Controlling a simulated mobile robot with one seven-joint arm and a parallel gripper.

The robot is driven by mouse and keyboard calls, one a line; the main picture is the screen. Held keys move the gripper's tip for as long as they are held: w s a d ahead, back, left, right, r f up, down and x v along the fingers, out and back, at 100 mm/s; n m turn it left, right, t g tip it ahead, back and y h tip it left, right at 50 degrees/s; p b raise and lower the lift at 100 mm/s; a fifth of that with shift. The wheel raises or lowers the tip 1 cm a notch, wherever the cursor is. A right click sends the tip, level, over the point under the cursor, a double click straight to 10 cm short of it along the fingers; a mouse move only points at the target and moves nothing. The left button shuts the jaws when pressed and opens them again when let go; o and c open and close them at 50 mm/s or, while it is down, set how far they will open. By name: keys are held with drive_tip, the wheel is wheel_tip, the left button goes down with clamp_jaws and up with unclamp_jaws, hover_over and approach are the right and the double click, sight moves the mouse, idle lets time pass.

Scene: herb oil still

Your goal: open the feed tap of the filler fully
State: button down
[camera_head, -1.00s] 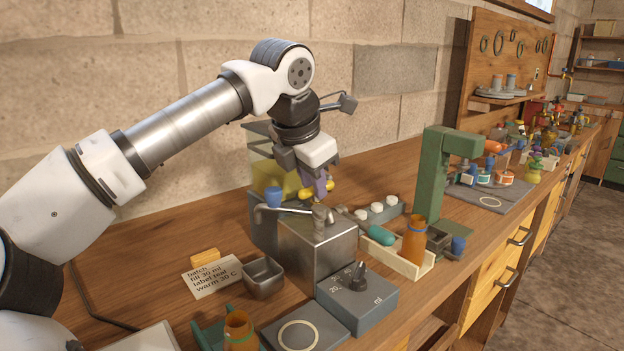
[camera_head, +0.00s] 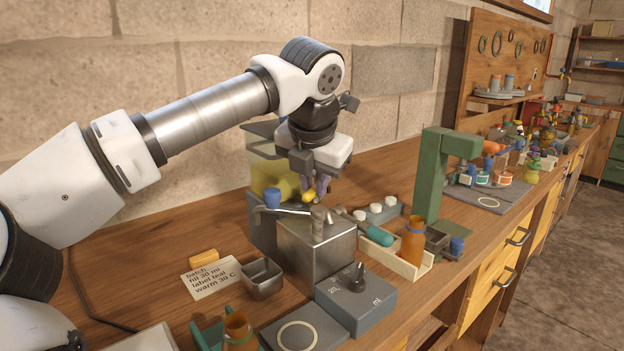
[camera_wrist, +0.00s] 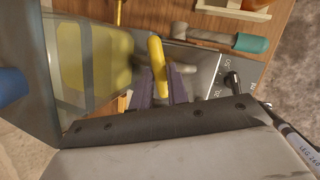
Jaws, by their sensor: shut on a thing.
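The filler's feed tap has a yellow handle (camera_head: 308,196), held between the fingers of my gripper (camera_head: 316,186) above the steel block (camera_head: 310,250) of the filler. In the wrist view the yellow handle (camera_wrist: 158,62) sticks out lengthwise past the two purple-grey fingers (camera_wrist: 161,92), which close on it from both sides. The tap's stem is hidden by the gripper. The filler's clear tank (camera_head: 268,178) with yellow liquid stands just behind and to the left.
A dial box (camera_head: 356,300) is in front of the filler, and a green stand (camera_head: 432,180) rises to the right. A wooden tray (camera_head: 404,262) holds an orange bottle (camera_head: 414,240).

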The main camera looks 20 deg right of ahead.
drive_tip(key=n, duration=0.2)
drive_tip(key=n+y+p, duration=0.1)
drive_tip(key=shift+s+d+r+n+y, duration=0.1)
drive_tip(key=shift+s+d+n+y, duration=0.05)
drive_tip(key=shift+d+n+y, duration=0.2)
drive_tip(key=n, duration=0.2)
drive_tip(key=n+y+p, duration=0.1)
drive_tip(key=shift+d+n+y, duration=0.2)
drive_tip(key=shift+n+y, duration=0.05)
drive_tip(key=shift+n, duration=0.1)
drive_tip(key=n+y+p, duration=0.1)
drive_tip(key=n, duration=0.2)
drive_tip(key=shift+d+p, duration=0.2)
drive_tip(key=shift+p, duration=0.1)
drive_tip(key=shift+w+d+n+g+y+p, duration=0.1)
drive_tip(key=shift+n+g+y+p, duration=0.2)
drive_tip(key=shift+n, duration=0.55)
drive_tip(key=shift+w+d+n+g+y+p, duration=0.1)
drive_tip(key=shift+n+g+y, duration=0.25)
drive_tip(key=shift+n, duration=0.5)
drive_tip(key=c, duration=1.4)
unclamp_jaws()
drive_tip(key=shift+o, duration=0.2)
